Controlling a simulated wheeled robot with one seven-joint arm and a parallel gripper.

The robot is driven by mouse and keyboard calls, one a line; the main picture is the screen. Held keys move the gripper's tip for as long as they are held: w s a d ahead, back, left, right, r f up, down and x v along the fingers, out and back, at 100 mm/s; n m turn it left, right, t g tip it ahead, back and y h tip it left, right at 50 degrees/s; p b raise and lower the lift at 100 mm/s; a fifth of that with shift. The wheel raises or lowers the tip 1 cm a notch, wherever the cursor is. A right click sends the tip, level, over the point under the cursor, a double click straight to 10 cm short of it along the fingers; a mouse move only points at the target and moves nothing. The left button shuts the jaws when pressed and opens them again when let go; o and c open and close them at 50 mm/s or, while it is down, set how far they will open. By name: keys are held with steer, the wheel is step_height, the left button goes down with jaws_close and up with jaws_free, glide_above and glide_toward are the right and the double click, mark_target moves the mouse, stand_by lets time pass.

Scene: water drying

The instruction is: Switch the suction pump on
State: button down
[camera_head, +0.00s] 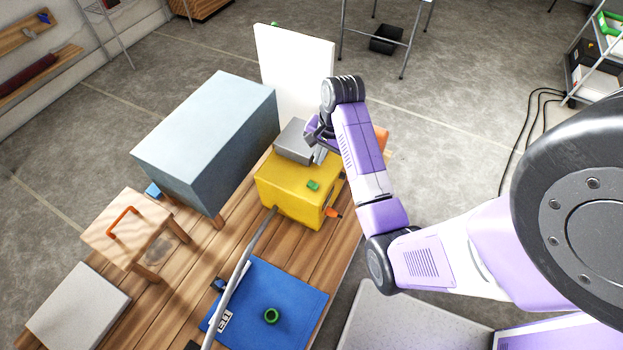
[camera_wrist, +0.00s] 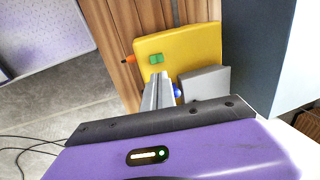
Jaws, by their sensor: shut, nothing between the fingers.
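The suction pump (camera_head: 290,192) is a yellow box on the wooden table, with a grey block (camera_head: 294,142) at its far end. A small green switch (camera_head: 313,185) sits on its top face; I cannot tell its position. An orange part (camera_head: 333,212) sticks out of the near side. In the wrist view the pump (camera_wrist: 195,45) shows beyond my fingers, with the green switch (camera_wrist: 156,59) just past the tips. My gripper (camera_head: 319,158) is shut and empty above the pump, beside the grey block. It also shows in the wrist view (camera_wrist: 158,76). Its tips appear apart from the switch.
A large blue-grey box (camera_head: 205,135) stands left of the pump, and a white panel (camera_head: 297,68) behind it. A wooden stand (camera_head: 125,235) is at left.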

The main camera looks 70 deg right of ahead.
mark_target(310, 184)
steer(key=w+f, duration=0.1)
steer(key=f, duration=0.8)
steer(key=w+f, duration=0.1)
steer(key=f, duration=0.3)
steer(key=shift+w+f, duration=0.25)
steer(key=shift+w, duration=0.1)
